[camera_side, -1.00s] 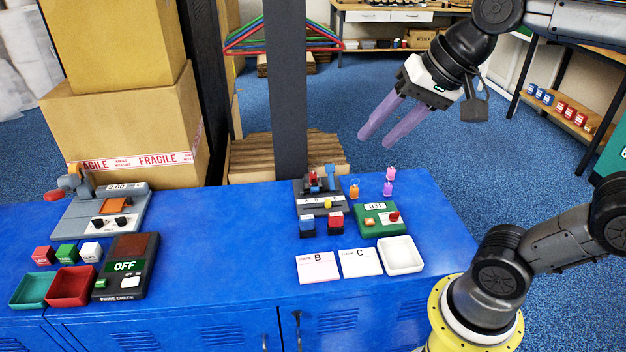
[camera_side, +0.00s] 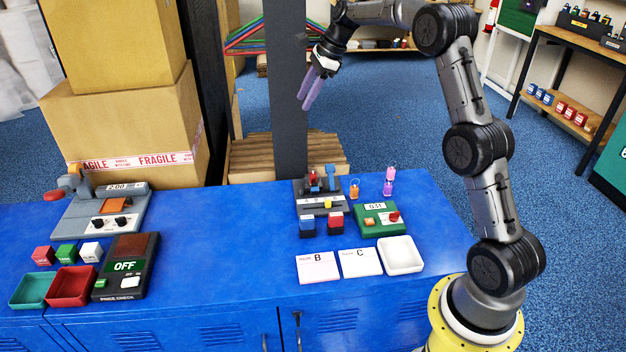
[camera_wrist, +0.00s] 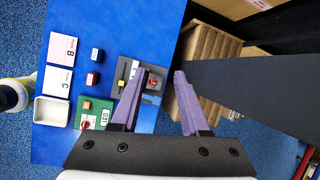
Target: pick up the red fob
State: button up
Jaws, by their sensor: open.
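I cannot pick out a clearly red fob. Small ringed fobs stand at the back right of the blue cabinet top in the side view: an orange fob (camera_side: 354,190), a pink fob (camera_side: 390,173) and a purple fob (camera_side: 387,189). A small red part (camera_side: 312,183) shows on the grey device (camera_side: 320,211); I cannot tell what it is. My gripper (camera_side: 306,105) is open and empty, high above the back of the cabinet near the dark post. In the wrist view the open purple fingers (camera_wrist: 157,76) show, with the red part (camera_wrist: 153,82) beyond them.
A green device (camera_side: 369,229) with a red knob, a blue block (camera_side: 307,227), a red block (camera_side: 336,221), two cards and a white tray (camera_side: 418,256) stand near the fobs. The dark post (camera_side: 287,90) rises behind. The cabinet's middle (camera_side: 220,235) is clear.

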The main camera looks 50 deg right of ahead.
jog(key=d+f+m, duration=0.1)
jog(key=d+f, duration=0.5)
jog(key=f, duration=0.2)
jog(key=m+g, duration=0.1)
send_near(313, 173)
jog(key=shift+y, duration=0.3)
jog(key=shift+d+x, duration=0.15)
jog(key=shift+x, duration=2)
jog(key=shift+d+x, duration=0.1)
jog(key=shift+x, duration=2.05)
grip_shut()
